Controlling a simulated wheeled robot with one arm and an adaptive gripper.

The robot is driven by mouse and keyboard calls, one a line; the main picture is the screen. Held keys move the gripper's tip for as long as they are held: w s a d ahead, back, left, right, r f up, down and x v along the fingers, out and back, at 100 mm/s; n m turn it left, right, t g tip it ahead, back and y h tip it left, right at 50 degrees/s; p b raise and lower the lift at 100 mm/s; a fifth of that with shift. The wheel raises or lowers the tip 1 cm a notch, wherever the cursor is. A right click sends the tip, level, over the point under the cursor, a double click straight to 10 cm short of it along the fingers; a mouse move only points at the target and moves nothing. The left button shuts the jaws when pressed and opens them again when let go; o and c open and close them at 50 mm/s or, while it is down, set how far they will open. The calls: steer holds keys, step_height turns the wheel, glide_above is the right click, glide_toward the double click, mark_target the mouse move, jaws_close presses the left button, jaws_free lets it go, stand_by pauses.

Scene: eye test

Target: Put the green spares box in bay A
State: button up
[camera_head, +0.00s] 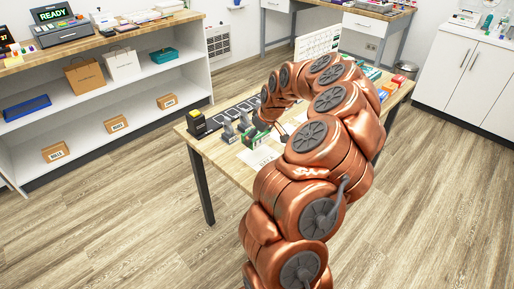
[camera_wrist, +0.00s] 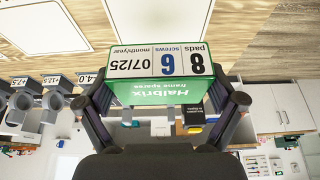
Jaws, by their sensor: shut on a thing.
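The green spares box (camera_wrist: 150,93) is between the two fingers of my gripper (camera_wrist: 158,100) in the wrist view. That view is upside down. The box's label reads "Halbrix frame spares", 8 pads, 6 screws, 07/25. My gripper is shut on the box, one finger on each side. In the head view the green box (camera_head: 252,138) shows small over the wooden table (camera_head: 222,157), beside grey holders, with my gripper (camera_head: 273,132) partly hidden by my arm. I cannot tell whether it touches the table. No bay marked A can be read.
Grey holders (camera_head: 229,131) with number labels stand left of the box; they also show in the wrist view (camera_wrist: 50,100). A black and yellow item (camera_head: 197,123) is at the table's left corner. A white sheet (camera_head: 259,157) lies near the front edge. A dark strip (camera_head: 241,109) lies behind.

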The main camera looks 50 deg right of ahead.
mark_target(257, 154)
steer(key=shift+f+p, duration=0.45)
steer(key=shift+f, duration=2.3)
steer(key=shift+f, duration=0.2)
steer(key=o, duration=0.9)
steer(key=shift+c, duration=0.2)
steer(key=shift+r, duration=0.1)
